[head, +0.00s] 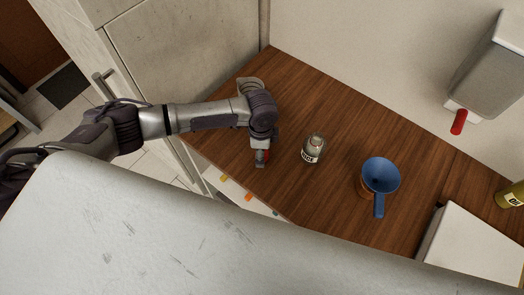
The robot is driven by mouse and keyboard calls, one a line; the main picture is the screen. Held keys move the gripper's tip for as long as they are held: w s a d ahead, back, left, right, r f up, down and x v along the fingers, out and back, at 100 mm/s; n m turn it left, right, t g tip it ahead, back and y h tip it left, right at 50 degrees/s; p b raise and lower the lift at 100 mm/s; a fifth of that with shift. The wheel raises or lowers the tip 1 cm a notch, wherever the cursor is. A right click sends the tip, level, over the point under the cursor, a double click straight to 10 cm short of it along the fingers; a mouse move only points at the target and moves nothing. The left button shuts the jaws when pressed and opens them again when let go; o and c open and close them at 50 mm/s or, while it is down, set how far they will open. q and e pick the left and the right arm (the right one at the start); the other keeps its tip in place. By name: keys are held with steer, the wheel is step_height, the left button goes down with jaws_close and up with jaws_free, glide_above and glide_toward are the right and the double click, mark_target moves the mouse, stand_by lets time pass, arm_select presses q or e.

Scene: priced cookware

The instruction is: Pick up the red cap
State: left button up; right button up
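My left gripper (261,153) points down at the wooden counter, left of the jar. A small red patch (264,155), likely the red cap, shows at its fingertips and is mostly hidden by them. I cannot tell whether the fingers are closed on it or only around it, nor whether it touches the counter. My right gripper is not in view.
A labelled jar (313,150) stands just right of my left gripper. A blue funnel (381,174) is farther right. A white box (472,246) and a yellow-green bottle (511,195) are at the right. The wooden counter (290,90) is clear behind the jar.

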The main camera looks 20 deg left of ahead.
arm_select(q)
steer(key=shift+f, duration=0.4)
steer(key=c, duration=0.9)
